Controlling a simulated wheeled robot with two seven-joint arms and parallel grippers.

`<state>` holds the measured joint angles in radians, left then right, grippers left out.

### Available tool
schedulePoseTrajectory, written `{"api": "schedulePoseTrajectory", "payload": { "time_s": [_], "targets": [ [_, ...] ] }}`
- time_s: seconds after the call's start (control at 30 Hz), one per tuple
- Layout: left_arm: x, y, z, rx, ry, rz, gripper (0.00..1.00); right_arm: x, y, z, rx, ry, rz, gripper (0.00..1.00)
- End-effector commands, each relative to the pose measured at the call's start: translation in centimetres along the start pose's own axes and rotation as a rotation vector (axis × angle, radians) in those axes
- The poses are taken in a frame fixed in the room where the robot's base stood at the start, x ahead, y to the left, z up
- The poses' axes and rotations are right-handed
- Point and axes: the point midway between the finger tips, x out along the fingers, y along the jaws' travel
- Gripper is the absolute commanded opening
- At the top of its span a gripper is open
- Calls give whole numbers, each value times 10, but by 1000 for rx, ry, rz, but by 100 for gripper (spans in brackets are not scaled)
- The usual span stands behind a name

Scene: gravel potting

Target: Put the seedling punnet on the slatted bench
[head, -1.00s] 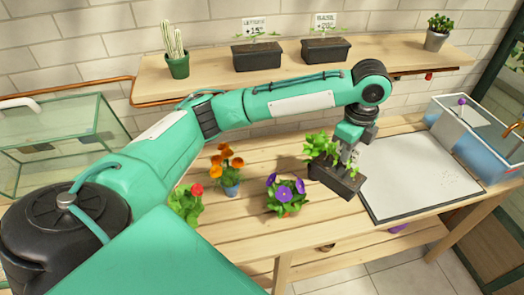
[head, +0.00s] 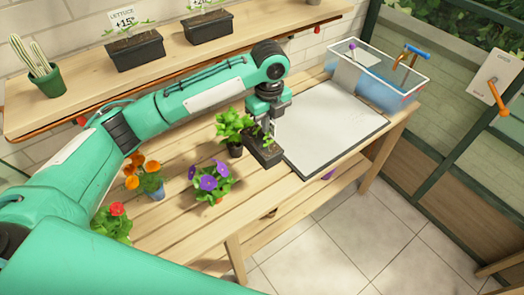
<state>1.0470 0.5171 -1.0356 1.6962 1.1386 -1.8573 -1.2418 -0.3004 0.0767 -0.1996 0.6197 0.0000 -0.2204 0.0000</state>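The seedling punnet (head: 263,155) is a small black tray with a few green seedlings. It is at the slatted bench (head: 180,222), just left of the pale board; I cannot tell whether it rests on the slats or hangs slightly above them. My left gripper (head: 268,132) points down over the punnet, its fingers at the tray among the seedlings, and looks shut on it. The fingertips are partly hidden by leaves and the tray. My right gripper is not in view.
A leafy plant in a dark pot (head: 235,150) stands close left of the punnet. Purple (head: 210,182), orange (head: 152,183) and red (head: 114,225) flowers stand farther left. The pale board (head: 330,130) and a clear water tank (head: 378,78) are right. A shelf (head: 75,95) holds two punnets and a cactus.

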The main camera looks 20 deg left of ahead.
Motion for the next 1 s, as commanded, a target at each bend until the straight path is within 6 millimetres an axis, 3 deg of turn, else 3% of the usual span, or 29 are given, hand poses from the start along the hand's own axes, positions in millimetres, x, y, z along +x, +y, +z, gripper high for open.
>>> {"api": "schedulePoseTrajectory", "payload": {
  "time_s": [0.2, 0.33, 0.57, 0.83, 1.0],
  "targets": [
    [57, 1, 0, -2, 1, 3, 0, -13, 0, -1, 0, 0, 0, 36],
    [82, 1, 0, -1, 0, 1, 0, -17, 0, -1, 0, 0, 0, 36],
    [100, 0, 1, -2, -1, -2, 0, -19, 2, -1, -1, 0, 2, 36],
    [136, 0, 0, -1, 0, 0, 0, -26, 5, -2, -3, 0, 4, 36],
    [139, 0, 0, -1, -1, -2, 0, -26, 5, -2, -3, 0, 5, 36]
  ]
}}
